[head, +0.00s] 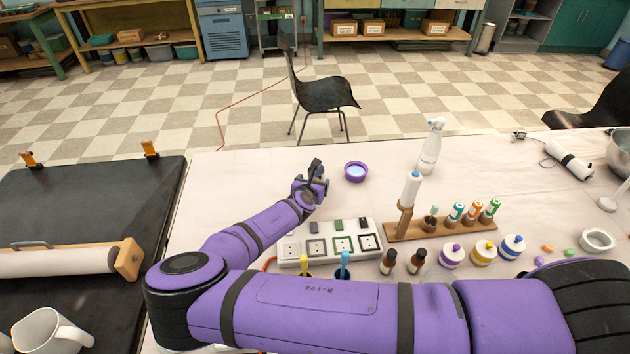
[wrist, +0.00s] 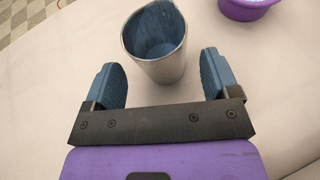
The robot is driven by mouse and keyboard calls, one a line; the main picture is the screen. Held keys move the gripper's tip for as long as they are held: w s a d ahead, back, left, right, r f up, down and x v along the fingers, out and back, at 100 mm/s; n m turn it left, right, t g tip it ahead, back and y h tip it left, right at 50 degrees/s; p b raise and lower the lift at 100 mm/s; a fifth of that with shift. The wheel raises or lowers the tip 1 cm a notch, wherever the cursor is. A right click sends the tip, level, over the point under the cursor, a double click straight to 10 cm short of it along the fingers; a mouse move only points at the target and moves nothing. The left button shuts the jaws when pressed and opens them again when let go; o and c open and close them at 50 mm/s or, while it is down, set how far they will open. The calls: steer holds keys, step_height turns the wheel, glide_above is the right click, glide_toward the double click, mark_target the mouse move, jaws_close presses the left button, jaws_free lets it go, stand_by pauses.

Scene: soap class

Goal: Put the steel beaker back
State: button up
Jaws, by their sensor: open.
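The steel beaker (wrist: 165,68) stands in the wrist view, its open mouth towards the top and its inside bluish. It is just ahead of my gripper, roughly centred between the two blue fingers, with a gap on either side. I cannot make the beaker out in the head view, where my gripper covers that spot. My gripper (head: 314,178) is open and low over the pale table (head: 250,180), left of a purple bowl (head: 356,171). The bowl also shows at the top right of the wrist view (wrist: 246,8).
A white spray bottle (head: 430,148) stands right of the bowl. A wooden rack (head: 440,228) with bottles is nearer. A white block with square pads (head: 335,243), brown bottles (head: 388,262) and paint jars (head: 484,252) line the front. The table left of the bowl is mostly clear.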

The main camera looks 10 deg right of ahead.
steer(key=v, duration=0.9)
steer(key=shift+d, duration=0.15)
steer(key=shift+d+m+g, duration=0.3)
steer(key=shift+d+m, duration=0.05)
steer(key=shift+m, duration=0.15)
steer(key=s+d+r+m+g+y, duration=0.25)
steer(key=s+d+r+m, duration=0.2)
steer(key=r+m, duration=0.4)
steer(key=s+d+r+m+g+y, duration=0.2)
steer(key=s+d+r+m+g, duration=0.25)
steer(key=r, duration=0.75)
steer(key=s+d+r+m+g+y, duration=0.25)
steer(key=d+r+m, duration=0.25)
steer(key=r+m, duration=0.5)
steer(key=s+d+r+m+t+h, duration=0.1)
steer(key=s+d+r+m, duration=0.2)
steer(key=s+r, duration=0.6)
steer(key=s+d+r+m+t+h, duration=0.1)
steer(key=s+d+r+m, duration=0.3)
steer(key=s+d+r, duration=0.3)
steer(key=s+r, duration=0.2)
steer(key=s, duration=0.2)
steer(key=shift+s+d+m+t, duration=0.3)
steer(key=shift+s+d+t, duration=0.05)
